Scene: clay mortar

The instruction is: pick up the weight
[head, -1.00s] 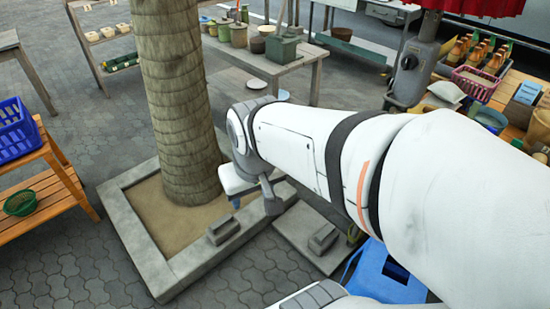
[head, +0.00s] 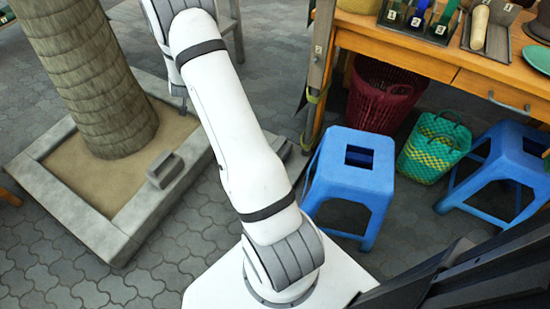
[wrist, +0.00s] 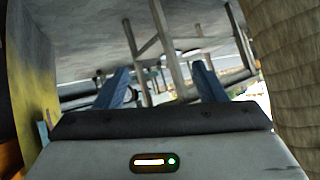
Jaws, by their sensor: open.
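I cannot make out a thing that is surely the weight in either view. A small grey block (head: 165,170) sits on the planter's rim in the head view, and I cannot tell whether it is the weight. My gripper (wrist: 161,72) shows in the wrist view with its two blue fingers apart and nothing between them. Beyond the fingers are wooden table legs (wrist: 170,55) and grey paving. In the head view my arm reaches up to the top edge, and the fingers do not show clearly there.
A tree trunk (head: 85,75) stands in a stone planter (head: 70,215) at left; the trunk also shows close at right in the wrist view (wrist: 290,75). A wooden table (head: 400,50) holds trays at upper right. Blue stools (head: 350,178) and a green basket (head: 432,147) stand by it.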

